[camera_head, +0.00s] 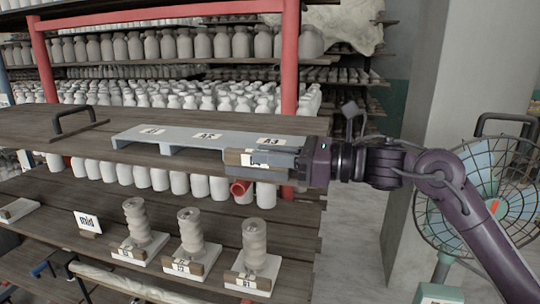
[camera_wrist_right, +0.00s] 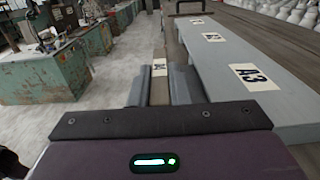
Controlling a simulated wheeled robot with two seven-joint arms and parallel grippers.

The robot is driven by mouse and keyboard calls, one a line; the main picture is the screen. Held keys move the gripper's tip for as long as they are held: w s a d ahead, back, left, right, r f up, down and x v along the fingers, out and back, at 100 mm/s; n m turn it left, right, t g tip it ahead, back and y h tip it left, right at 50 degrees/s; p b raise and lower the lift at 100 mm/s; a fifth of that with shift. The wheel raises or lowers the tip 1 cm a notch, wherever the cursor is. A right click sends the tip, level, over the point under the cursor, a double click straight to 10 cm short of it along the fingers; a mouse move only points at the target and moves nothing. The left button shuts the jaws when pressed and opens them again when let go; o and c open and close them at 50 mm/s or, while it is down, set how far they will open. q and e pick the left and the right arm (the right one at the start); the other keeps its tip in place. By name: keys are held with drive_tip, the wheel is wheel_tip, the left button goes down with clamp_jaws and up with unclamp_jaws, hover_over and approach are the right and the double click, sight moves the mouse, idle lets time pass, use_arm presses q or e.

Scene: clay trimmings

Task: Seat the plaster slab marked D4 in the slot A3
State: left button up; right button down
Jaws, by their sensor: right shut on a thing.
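My right gripper (camera_head: 262,161) reaches in from the right at the front edge of the upper shelf. It is shut on a brown, wood-faced piece (camera_wrist_right: 159,90) with a small white label, which looks like D4 in the right wrist view but is hard to read. In the head view the held piece (camera_head: 233,158) shows just in front of the A3 end of a grey slotted board (camera_head: 180,139). The board carries labels A1, A2 and A3; the A3 label (camera_wrist_right: 250,76) is right of the fingers in the wrist view. Fingers hide much of the held piece.
The upper wooden shelf (camera_head: 50,124) has a black handle (camera_head: 73,118) at left. On the lower shelf stand several white slabs (camera_head: 248,284) with stacked clay pieces. A red post (camera_head: 290,60) rises behind the board. A fan (camera_head: 478,190) stands at right.

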drive_tip(key=shift+w+d+r+p, duration=0.1)
drive_tip(key=shift+w+d+p, duration=0.1)
drive_tip(key=shift+w, duration=0.4)
drive_tip(key=shift+w+d+r+p, duration=0.1)
drive_tip(key=shift+w+d, duration=0.05)
drive_tip(key=shift+w, duration=0.45)
drive_tip(key=c, duration=1.3)
unclamp_jaws()
drive_tip(key=shift+f, duration=0.1)
drive_tip(key=shift+f, duration=0.15)
drive_tip(key=b+v, duration=0.2)
drive_tip(key=v, duration=0.5)
drive_tip(key=shift+b, duration=0.35)
drive_tip(key=shift+s+d, duration=0.15)
drive_tip(key=shift+d, duration=0.25)
